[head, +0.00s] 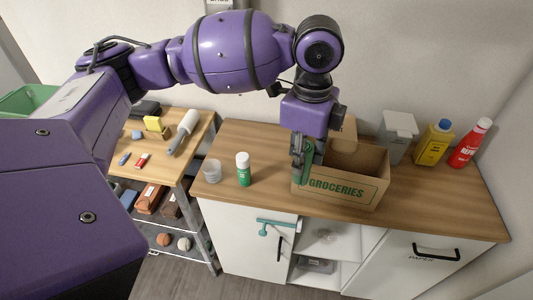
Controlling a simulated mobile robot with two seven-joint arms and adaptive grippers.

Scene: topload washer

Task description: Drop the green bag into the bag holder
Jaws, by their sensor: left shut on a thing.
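My left gripper (302,168) points down over the left end of an open cardboard box marked GROCERIES (346,190) on the wooden counter. It is shut on a small green thing (309,162), which looks like the green bag and is mostly hidden by the fingers. I cannot tell whether the green thing is inside the box or in front of its wall. No object is clearly marked as the bag holder. My right gripper is out of view.
On the counter (460,205), a green bottle with a white cap (243,172) and a clear cup (212,171) stand left of the box. A grey container (396,138), a yellow bottle (434,144) and a red bottle (470,145) stand behind right. A cluttered shelf is further left.

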